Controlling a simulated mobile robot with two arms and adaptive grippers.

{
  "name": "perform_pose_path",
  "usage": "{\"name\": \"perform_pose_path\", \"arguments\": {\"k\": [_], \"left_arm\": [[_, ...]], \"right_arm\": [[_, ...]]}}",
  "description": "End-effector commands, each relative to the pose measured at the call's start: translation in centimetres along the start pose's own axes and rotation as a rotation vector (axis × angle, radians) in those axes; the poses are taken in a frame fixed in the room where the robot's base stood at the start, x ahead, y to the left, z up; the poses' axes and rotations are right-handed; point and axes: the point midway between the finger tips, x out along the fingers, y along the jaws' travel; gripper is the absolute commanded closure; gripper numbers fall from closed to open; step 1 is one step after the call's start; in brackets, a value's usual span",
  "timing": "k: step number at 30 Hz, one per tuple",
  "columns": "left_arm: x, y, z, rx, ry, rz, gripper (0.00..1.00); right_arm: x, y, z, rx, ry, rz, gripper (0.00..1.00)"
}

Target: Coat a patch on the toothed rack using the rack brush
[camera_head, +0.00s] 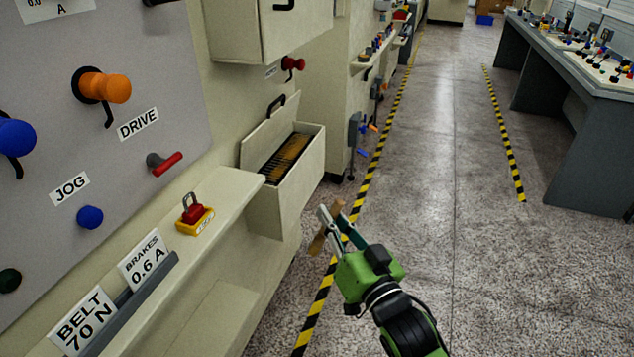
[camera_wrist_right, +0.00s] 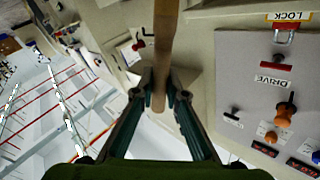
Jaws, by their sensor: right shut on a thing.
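The toothed rack (camera_head: 271,171) lies in an open cream box on the machine's side. Dark teeth show along its edge, and an amber-brown area (camera_head: 291,151) covers much of what is visible. My right gripper (camera_head: 334,222) is in front of and below the box, apart from it, over the floor stripe. It is shut on a brown wooden handle, which I take as the rack brush (camera_head: 318,243). In the right wrist view the brush (camera_wrist_right: 164,35) runs up from between the fingertips (camera_wrist_right: 162,82) past the top edge. Its bristles cannot be made out. My left gripper is not in view.
The box's front wall (camera_head: 292,210) and raised lid (camera_head: 268,132) border the rack. A cream ledge (camera_head: 225,185) with a red-and-yellow lock (camera_head: 194,215) juts out at left. The control panel (camera_head: 150,90) carries several knobs. The aisle floor (camera_head: 470,270) is clear.

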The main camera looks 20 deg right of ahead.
Motion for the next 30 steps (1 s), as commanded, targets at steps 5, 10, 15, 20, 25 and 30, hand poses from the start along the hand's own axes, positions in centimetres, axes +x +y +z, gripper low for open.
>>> {"name": "perform_pose_path", "arguments": {"k": [5, 10, 15, 20, 25, 30], "left_arm": [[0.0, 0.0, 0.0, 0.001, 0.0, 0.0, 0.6], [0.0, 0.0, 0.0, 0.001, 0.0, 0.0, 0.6], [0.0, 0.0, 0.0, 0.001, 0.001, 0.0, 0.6], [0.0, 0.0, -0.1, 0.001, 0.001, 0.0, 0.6], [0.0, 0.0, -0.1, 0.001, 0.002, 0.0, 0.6], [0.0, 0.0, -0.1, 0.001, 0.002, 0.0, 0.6]], "right_arm": [[-5.4, 0.2, 1.4, 0.003, 0.009, 0.045, 1.0], [-10.0, 0.4, 2.4, -0.003, 0.022, 0.082, 1.0], [-14.1, 0.5, 3.4, -0.006, 0.033, 0.113, 1.0], [-17.5, 0.6, 4.1, -0.01, 0.043, 0.14, 1.0], [-17.4, 0.3, 3.7, -0.01, 0.06, 0.13, 1.0], [-17.4, 0.3, 3.6, -0.01, 0.062, 0.129, 1.0]]}}
